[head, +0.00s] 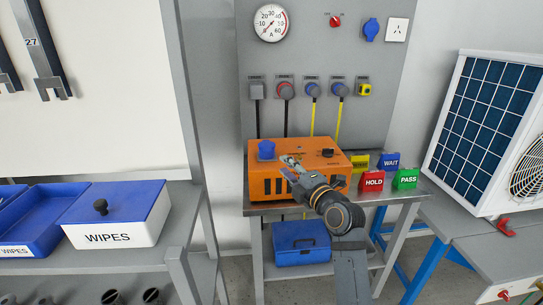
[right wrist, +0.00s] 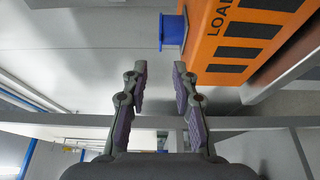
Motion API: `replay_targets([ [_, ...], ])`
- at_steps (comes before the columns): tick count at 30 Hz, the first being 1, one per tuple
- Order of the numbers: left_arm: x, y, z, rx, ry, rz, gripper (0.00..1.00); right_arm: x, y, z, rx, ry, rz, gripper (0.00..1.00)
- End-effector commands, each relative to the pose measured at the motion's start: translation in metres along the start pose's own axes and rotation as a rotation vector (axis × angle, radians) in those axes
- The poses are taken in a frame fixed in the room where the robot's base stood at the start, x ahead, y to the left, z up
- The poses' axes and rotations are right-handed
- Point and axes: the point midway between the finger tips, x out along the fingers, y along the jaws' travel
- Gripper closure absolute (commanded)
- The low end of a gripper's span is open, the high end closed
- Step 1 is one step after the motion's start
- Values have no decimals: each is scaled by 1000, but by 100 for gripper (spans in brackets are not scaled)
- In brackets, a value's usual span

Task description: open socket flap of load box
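The orange load box (head: 262,182) stands on the grey bench under the gauge panel. Its blue socket (head: 266,149) rises from the top, near the left end. The flap cannot be told apart from the socket body at this size. In the right wrist view the blue socket (right wrist: 172,31) projects from the side of the orange box (right wrist: 215,40), just beyond my fingertips. My right gripper (head: 288,162) is over the box top, to the right of the socket. It is open and empty in the wrist view (right wrist: 160,72), apart from the socket. My left gripper is not in view.
Blue WAIT (head: 389,161), red HOLD (head: 372,181) and green PASS (head: 405,179) signs stand right of the box. Cables hang from the panel (head: 310,55) behind it. A blue case (head: 301,247) sits below. A wipes box (head: 112,228) is on the left shelf.

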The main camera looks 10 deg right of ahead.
Motion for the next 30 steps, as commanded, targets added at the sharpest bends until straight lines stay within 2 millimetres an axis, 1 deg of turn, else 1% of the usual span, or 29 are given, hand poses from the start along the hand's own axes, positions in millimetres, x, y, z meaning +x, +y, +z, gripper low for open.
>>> replay_targets([
  [1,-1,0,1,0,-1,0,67,9,2,0,2,1,1,72],
  [9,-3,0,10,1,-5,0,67,67,2,-1,1,1,-1,72],
  [13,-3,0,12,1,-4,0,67,85,0,0,2,1,-2,72],
  [18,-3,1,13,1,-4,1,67,94,0,0,1,0,-2,72],
  [25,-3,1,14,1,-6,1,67,94,-1,0,1,0,-2,72],
  [30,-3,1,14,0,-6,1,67,94,-1,0,2,0,-2,95],
])
